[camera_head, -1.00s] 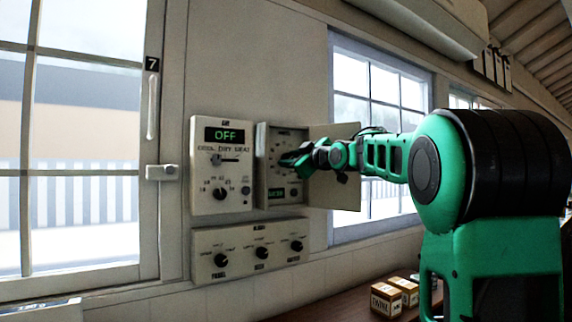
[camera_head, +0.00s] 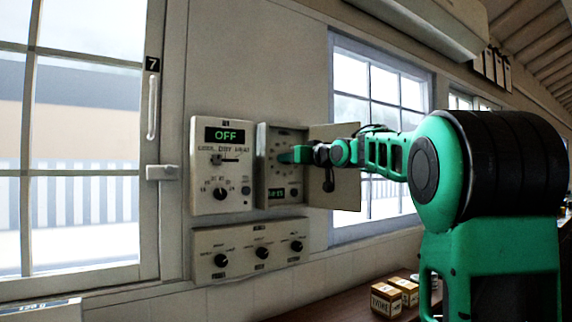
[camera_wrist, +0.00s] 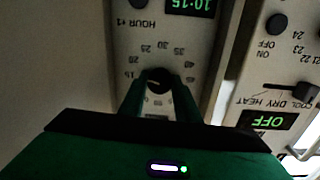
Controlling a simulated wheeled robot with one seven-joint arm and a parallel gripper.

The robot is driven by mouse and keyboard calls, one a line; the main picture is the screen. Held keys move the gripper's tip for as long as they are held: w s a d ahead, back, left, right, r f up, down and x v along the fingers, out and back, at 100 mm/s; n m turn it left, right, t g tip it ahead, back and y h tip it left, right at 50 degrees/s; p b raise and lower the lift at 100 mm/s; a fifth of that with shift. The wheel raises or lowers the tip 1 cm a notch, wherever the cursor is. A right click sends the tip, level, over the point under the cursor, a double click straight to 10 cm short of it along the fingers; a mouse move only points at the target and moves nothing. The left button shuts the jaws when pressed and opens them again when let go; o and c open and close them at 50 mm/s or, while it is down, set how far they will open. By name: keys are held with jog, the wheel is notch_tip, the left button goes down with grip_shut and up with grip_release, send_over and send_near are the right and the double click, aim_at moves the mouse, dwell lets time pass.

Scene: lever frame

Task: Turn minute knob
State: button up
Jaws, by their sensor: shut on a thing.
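The minute knob (camera_wrist: 158,76) is a dark round dial ringed by printed numbers, seen upside down in the wrist view. My gripper (camera_wrist: 158,90) has one green finger on each side of it and is shut on it. In the head view my gripper (camera_head: 288,156) reaches into the open timer box (camera_head: 263,190) on the wall and hides the knob. The timer's green display (camera_wrist: 190,5) reads 10:15 in the wrist view. A dark round button (camera_wrist: 137,3) sits by the label "HOUR +1".
The timer's open door (camera_head: 347,195) stands to the right, behind my arm. A control panel (camera_head: 205,175) reading OFF is just left of the box. A lower panel (camera_head: 240,240) has several knobs. Small boxes (camera_head: 386,300) sit on the counter below.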

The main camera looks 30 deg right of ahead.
jog(key=shift+f+m+y, duration=0.15)
jog(key=shift+m+y, duration=0.15)
jog(key=shift+m, duration=4.1)
jog(key=o, duration=1)
jog(key=shift+o, duration=0.2)
jog(key=s, duration=1)
jog(key=shift+s+d+r, duration=0.2)
jog(key=shift+s+d, duration=0.05)
jog(key=shift+s, duration=0.05)
